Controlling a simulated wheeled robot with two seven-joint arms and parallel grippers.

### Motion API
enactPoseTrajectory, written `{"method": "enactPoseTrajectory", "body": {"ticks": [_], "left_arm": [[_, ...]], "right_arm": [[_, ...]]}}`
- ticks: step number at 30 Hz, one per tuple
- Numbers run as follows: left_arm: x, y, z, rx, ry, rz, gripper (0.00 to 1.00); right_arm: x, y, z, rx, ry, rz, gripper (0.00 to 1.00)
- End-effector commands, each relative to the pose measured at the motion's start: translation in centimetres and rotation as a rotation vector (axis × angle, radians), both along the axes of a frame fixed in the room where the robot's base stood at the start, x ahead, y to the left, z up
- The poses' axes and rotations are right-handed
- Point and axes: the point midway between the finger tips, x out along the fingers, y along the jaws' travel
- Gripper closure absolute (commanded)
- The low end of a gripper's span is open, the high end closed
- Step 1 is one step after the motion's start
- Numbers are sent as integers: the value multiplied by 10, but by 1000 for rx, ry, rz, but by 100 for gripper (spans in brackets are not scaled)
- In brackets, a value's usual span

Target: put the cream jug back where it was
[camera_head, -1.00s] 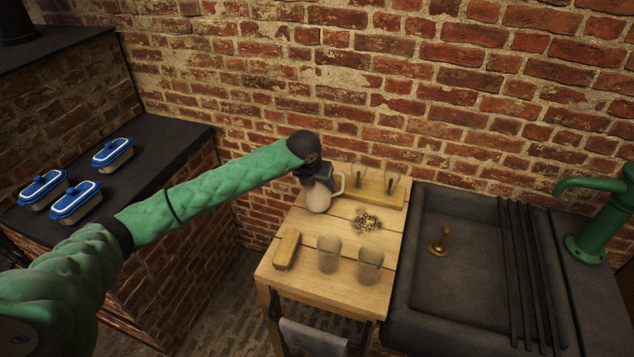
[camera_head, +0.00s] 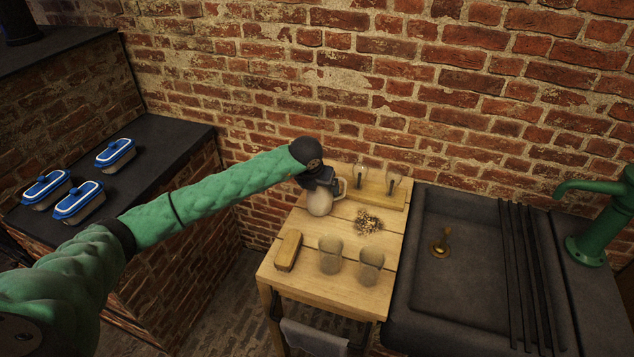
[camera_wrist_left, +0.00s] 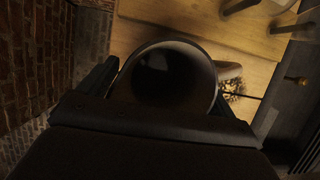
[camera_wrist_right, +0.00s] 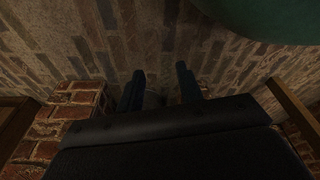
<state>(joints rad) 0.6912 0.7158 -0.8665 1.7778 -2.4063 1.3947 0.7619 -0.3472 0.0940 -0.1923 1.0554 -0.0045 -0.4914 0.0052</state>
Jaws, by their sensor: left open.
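The cream jug (camera_head: 319,203) is pale with a handle on its right. It stands upright at the left rear part of the wooden table (camera_head: 306,223). My left gripper (camera_head: 319,180) is over the jug from above. In the left wrist view the jug's round open mouth (camera_wrist_left: 172,78) lies between the spread fingers, which are open around it. The gripper hides the jug's top in the head view. My right gripper (camera_wrist_right: 160,88) shows only in its own wrist view, with its fingers apart and no object clearly between them, above a brick floor.
Two glass jars (camera_head: 330,256) stand at the table's front, with a wooden block (camera_head: 288,250) to their left. A small pile of bits (camera_head: 368,222) lies right of the jug. A wooden board (camera_head: 384,197) with upright pieces is behind. The sink (camera_head: 470,270) adjoins at right.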

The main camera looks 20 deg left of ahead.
Motion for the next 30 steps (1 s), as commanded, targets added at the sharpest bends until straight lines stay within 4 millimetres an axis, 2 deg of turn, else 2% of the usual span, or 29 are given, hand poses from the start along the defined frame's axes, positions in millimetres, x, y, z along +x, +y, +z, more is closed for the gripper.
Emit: {"method": "enactPoseTrajectory", "body": {"ticks": [3,6,19,30], "left_arm": [[-2,1,5,-1,-2,0,9],[-5,2,13,0,-3,0,9],[-27,5,63,0,-4,-1,9],[-42,8,103,1,-2,0,9]], "right_arm": [[0,1,-3,-2,13,-1,64],[8,14,10,11,12,-4,64],[33,34,58,26,47,-18,64],[43,45,101,37,74,-25,64]]}}
